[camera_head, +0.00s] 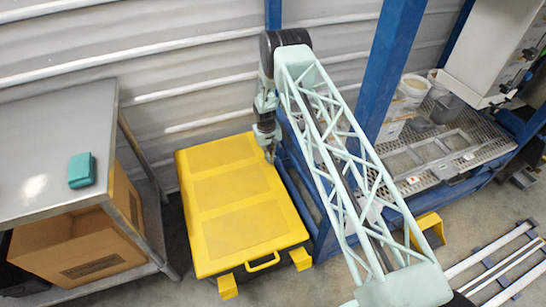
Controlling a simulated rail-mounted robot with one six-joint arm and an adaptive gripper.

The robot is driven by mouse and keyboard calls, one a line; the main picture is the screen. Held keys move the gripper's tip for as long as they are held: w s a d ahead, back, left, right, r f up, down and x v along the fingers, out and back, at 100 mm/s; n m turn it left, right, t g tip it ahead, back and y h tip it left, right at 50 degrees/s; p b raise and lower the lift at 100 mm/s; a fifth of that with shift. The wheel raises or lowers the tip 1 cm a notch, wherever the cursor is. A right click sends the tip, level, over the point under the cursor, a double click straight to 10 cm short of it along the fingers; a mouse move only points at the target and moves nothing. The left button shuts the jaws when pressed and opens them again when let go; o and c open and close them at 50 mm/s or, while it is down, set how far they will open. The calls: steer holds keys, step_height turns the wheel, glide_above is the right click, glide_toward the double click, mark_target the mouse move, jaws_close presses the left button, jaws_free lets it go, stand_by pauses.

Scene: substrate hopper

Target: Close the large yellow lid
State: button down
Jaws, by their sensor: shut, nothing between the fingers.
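The large yellow lid (235,195) lies in the middle of the view as a broad panel with a handle (262,262) at its near edge. It appears to lie flat over a dark body, of which only a little shows below the near edge. My gripper (271,157) is small in this view, at the lid's far right edge, pointing down. It is shut and empty. I cannot tell whether its fingertips touch the lid. My arm reaches over from the lower right and hides part of the blue frame.
A metal table (50,150) with a teal object (82,170) on it stands left, a cardboard box (80,245) below. A blue frame (385,80) and a grated bench (440,150) with containers stand right. A corrugated wall (180,60) closes the back.

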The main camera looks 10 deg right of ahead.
steer(key=shift+f, duration=0.65)
steer(key=shift+s+f, duration=0.15)
steer(key=shift+d, duration=0.1)
step_height(320, 180, up, 15)
steer(key=p, duration=0.3)
steer(key=shift+w, duration=0.2)
stand_by(0.6)
